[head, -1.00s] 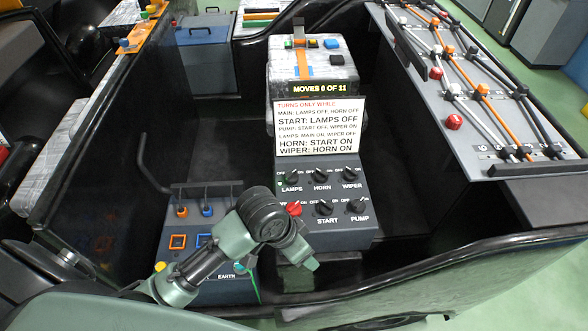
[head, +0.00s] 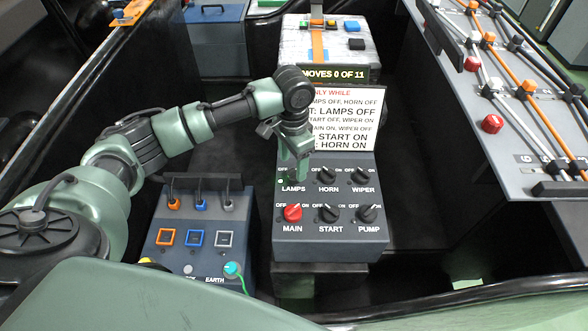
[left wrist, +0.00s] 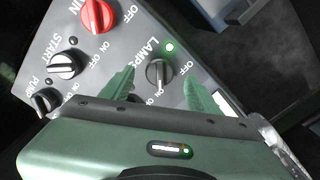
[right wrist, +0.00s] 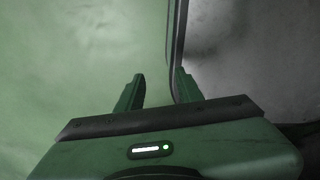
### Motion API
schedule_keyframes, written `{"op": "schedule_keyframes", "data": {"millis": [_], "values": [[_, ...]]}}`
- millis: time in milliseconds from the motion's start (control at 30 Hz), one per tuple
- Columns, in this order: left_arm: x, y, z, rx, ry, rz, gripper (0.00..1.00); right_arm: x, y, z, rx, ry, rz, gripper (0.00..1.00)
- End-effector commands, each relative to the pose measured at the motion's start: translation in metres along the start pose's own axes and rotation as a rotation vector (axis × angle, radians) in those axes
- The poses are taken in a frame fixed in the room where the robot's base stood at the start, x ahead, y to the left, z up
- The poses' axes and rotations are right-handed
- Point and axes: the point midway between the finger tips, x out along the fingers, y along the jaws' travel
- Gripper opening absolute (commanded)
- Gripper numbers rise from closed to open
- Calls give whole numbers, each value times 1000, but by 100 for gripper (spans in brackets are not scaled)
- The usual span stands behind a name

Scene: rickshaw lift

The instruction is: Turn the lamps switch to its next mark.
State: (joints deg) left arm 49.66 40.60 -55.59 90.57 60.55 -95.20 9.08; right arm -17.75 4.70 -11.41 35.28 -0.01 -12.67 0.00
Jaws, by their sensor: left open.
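The LAMPS switch is a dark knob (left wrist: 159,73) with a pale pointer line, between OFF and ON marks on the grey switch panel (head: 327,248). A green light (left wrist: 170,46) glows beside it. The pointer lies roughly toward the ON side; I cannot tell whether the fingers touch the knob. My right gripper (right wrist: 158,90) is open and empty in the right wrist view.
Dark knobs HORN (head: 327,175), WIPER (head: 360,175), START (head: 328,214) and PUMP (head: 367,214), plus the red MAIN knob (head: 292,212), crowd the panel. A rule sign (head: 350,130) stands behind, under a "MOVES 0 OF 11" display (head: 335,74). A lever box (head: 195,235) stands to the left.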

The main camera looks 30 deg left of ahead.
Motion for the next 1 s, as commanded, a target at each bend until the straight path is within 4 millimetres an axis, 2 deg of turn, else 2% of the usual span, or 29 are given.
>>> {"op": "schedule_keyframes", "data": {"millis": [200, 567, 800, 1000], "values": [[28, 0, 0, 0, 0, -1, 61, 0, 1, -4, 0, 6, 1, 36], [35, 0, 0, 1, 2, -1, 61, 1, 1, -13, 0, 19, 1, 36], [35, 0, 0, 2, 3, -1, 0, 1, -1, -13, 1, 19, -1, 36], [33, 0, 0, -10, 2, -1, 0, -3, -2, -14, 0, 19, -2, 36]]}}
